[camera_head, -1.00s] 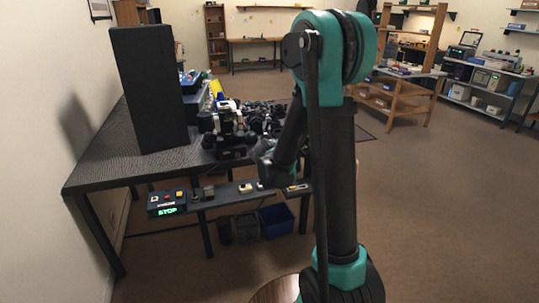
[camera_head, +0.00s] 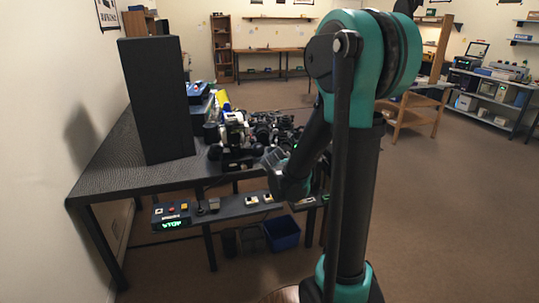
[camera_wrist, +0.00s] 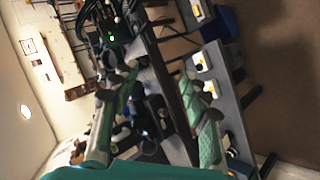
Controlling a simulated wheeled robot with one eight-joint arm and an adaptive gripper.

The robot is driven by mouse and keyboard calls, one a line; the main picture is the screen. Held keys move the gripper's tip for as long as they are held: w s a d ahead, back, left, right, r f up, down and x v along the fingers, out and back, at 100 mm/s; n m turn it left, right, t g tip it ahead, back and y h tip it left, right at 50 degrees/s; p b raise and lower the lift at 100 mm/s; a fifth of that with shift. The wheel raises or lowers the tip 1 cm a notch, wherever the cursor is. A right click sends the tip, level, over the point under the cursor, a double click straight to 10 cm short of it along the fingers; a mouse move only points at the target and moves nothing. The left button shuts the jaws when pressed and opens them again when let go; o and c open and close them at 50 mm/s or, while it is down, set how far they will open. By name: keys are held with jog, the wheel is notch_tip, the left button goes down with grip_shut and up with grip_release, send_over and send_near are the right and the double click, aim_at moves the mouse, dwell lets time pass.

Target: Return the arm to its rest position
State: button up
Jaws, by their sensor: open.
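My arm, teal and black, stands upright on the right of the head view with its elbow (camera_head: 365,60) high. Its forearm slopes down and left to my gripper (camera_head: 276,160), small and dark in front of the table's right end. In the wrist view my gripper (camera_wrist: 158,74) shows two teal padded fingers spread wide apart. I see nothing held between them; the table edge and dark equipment show behind.
A dark table (camera_head: 120,165) bears a tall black panel (camera_head: 155,100) and crowded equipment (camera_head: 235,135). A front shelf carries a control box (camera_head: 171,215) with a lit green display. A blue bin (camera_head: 282,232) stands below. The floor to the right is open.

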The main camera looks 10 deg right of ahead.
jog(key=s+f+m+g+y, duration=0.1)
jog(key=s+f+m+g, duration=0.1)
jog(key=s, duration=0.7)
jog(key=s+f+m+g+y, duration=0.1)
jog(key=s+f+m, duration=0.1)
jog(key=s+m, duration=0.3)
jog(key=s+f+m+g+y, duration=0.1)
jog(key=s+f+m+g, duration=0.1)
jog(key=s, duration=1.1)
jog(key=shift+s+a+f+m+g+y, duration=0.15)
jog(key=shift+a+f+m+g+y, duration=0.25)
jog(key=shift+m, duration=0.3)
